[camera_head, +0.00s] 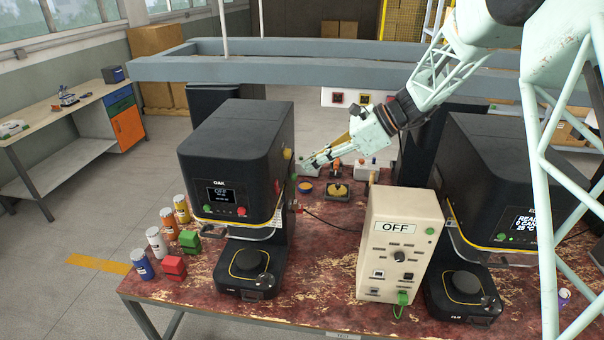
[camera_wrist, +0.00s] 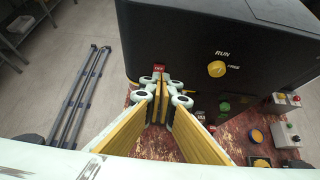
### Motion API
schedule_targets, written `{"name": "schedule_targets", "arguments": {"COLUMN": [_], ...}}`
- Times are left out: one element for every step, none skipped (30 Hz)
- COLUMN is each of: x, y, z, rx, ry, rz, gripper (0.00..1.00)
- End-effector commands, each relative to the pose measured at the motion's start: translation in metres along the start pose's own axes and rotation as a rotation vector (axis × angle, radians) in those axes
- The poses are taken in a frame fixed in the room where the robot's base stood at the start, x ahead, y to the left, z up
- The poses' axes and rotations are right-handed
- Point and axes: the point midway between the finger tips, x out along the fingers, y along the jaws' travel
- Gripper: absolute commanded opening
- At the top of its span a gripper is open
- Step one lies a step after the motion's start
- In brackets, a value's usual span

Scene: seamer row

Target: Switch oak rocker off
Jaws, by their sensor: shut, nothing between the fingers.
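The oak seamer (camera_head: 237,150) is a black machine on the left of the bench, labelled OAK. Its small screen (camera_head: 220,195) reads OFF on the top line. A small red part with pale marks (camera_wrist: 159,67), possibly the rocker, shows at the edge of the black housing (camera_wrist: 185,40) in the wrist view. My gripper (camera_head: 304,165) is beside the oak seamer's right side. In the wrist view my gripper (camera_wrist: 162,84) is shut and empty, its tips just below the red part in the picture. I cannot tell whether they touch it, nor the rocker's position.
A yellow knob (camera_wrist: 217,69) marked RUN and FREE and a green button (camera_wrist: 224,106) are on the housing. A beige box (camera_head: 399,250) with an OFF plate stands between the oak and a second black seamer (camera_head: 490,180). Several cans (camera_head: 156,242) stand at the bench's left.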

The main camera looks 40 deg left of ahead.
Motion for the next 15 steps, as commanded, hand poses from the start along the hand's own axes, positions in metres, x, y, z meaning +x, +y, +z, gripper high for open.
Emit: {"name": "schedule_targets", "arguments": {"x": [-0.007, -0.011, -0.016, -0.019, -0.023, -0.026, -0.029, -0.031, -0.034, -0.035, -0.037, -0.038, -0.039, -0.04, -0.04], "y": [-0.001, -0.001, 0.0, 0.0, 0.0, 0.0, 0.0, 0.0, 0.0, 0.0, 0.0, 0.0, 0.0, 0.0, 0.0], "z": [0.002, 0.003, 0.004, 0.005, 0.006, 0.006, 0.007, 0.007, 0.008, 0.009, 0.009, 0.01, 0.01, 0.01, 0.011], "rx": [-0.002, -0.002, -0.002, -0.001, -0.001, -0.001, -0.001, -0.001, -0.001, -0.001, -0.001, -0.001, -0.001, -0.001, -0.001], "ry": [0.0, 0.0, -0.001, -0.001, -0.001, 0.0, 0.0, 0.0, 0.0, 0.0, 0.0, 0.0, 0.0, 0.0, 0.0], "rz": [-0.002, -0.002, -0.002, -0.002, -0.002, -0.002, -0.002, -0.001, -0.001, -0.001, -0.001, 0.0, 0.0, 0.0, 0.0], "gripper": [0.0, 0.0, 0.0, 0.0, 0.0, 0.0, 0.0, 0.0, 0.0, 0.0, 0.0, 0.0, 0.0, 0.0, 0.0]}}
